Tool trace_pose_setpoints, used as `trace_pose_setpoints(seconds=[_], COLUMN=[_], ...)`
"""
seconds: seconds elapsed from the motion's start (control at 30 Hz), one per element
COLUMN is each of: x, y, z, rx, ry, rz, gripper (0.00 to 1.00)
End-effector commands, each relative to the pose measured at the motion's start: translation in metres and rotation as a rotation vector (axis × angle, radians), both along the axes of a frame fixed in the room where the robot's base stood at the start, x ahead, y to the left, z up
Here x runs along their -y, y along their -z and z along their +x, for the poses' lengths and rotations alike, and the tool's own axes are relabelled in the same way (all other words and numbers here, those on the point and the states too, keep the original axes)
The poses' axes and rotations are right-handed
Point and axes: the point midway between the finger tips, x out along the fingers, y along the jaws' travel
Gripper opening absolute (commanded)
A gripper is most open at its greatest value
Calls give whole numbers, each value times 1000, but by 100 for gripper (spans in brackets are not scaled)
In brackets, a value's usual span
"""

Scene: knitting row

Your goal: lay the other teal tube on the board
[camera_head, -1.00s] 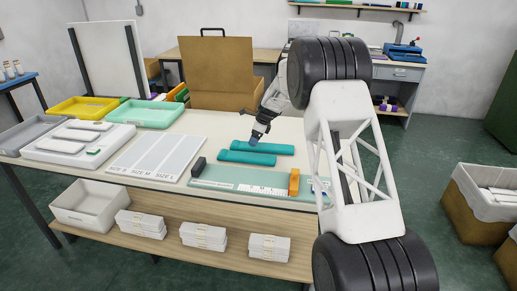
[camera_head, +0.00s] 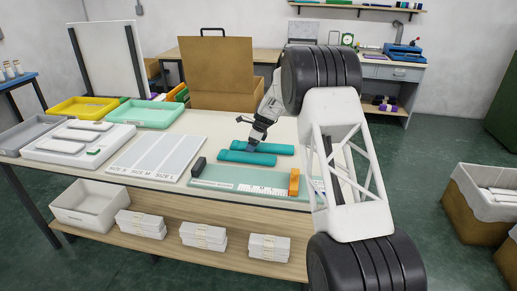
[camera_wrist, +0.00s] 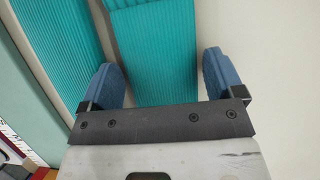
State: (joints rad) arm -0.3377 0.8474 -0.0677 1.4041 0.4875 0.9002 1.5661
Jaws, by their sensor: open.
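Two flat, ribbed teal tubes lie side by side on the table, behind the pale green measuring board (camera_head: 225,180). The rear tube (camera_head: 272,149) is partly covered by my gripper in the head view. The front tube (camera_head: 244,158) lies nearer the board. My gripper (camera_head: 251,148) is open, low over the tubes. In the wrist view my gripper (camera_wrist: 160,82) has its blue fingers on either side of one tube (camera_wrist: 155,45), with nothing clamped. The other tube (camera_wrist: 60,45) runs close by on the left, partly behind the left finger. Finger height above the table is unclear.
The board has a dark block (camera_head: 198,167) at its left end and an orange block (camera_head: 294,181) at its right. A size-marked sheet (camera_head: 157,156) lies left of it. Yellow (camera_head: 84,108) and green (camera_head: 146,113) trays stand at the back left, a cardboard box (camera_head: 217,70) behind.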

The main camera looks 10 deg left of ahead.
Motion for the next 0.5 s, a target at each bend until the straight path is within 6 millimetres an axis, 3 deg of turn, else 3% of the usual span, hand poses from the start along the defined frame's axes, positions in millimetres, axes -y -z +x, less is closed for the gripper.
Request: trace_pose_setpoints(seconds=[0.07,0.27,0.5], x=[0,0,0], y=[0,0,0], z=[0,0,0], rx=[0,0,0], ry=[0,0,0], rz=[0,0,0], gripper=[84,54,51])
